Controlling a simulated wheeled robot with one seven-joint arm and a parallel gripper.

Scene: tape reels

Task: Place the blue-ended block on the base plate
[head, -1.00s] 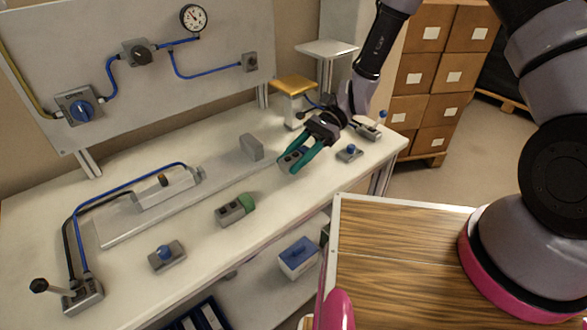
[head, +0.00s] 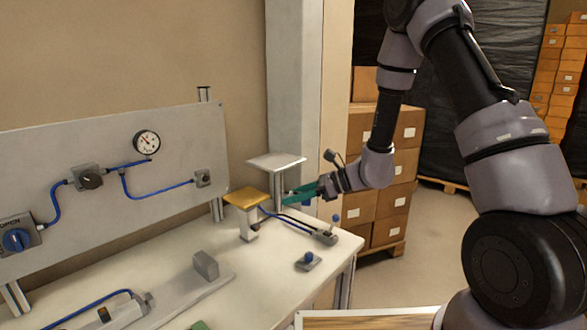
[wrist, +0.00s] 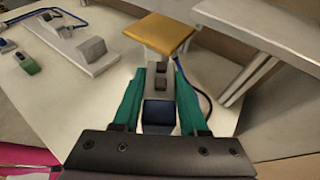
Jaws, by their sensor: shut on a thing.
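My gripper (head: 302,191) is shut on the blue-ended block, a grey piece with dark recesses on top. In the wrist view the block (wrist: 160,82) sits between my teal fingers (wrist: 157,90), its blue end toward my wrist. In the head view only a bit of blue (head: 307,201) shows below the fingers. The gripper is held up beside the yellow-topped stand. The base plate (head: 214,283) is a long grey plate on the table, left of and below the gripper, with an upright grey block (head: 206,265) on its far end. The plate also shows in the wrist view (wrist: 103,63).
A yellow-topped stand (head: 247,198) and a taller white stand (head: 276,160) are close to my gripper. A small blue-knobbed part (head: 307,261) and a lever unit (head: 326,236) lie near the table's right edge. A green-ended block (wrist: 27,64) lies left of the plate.

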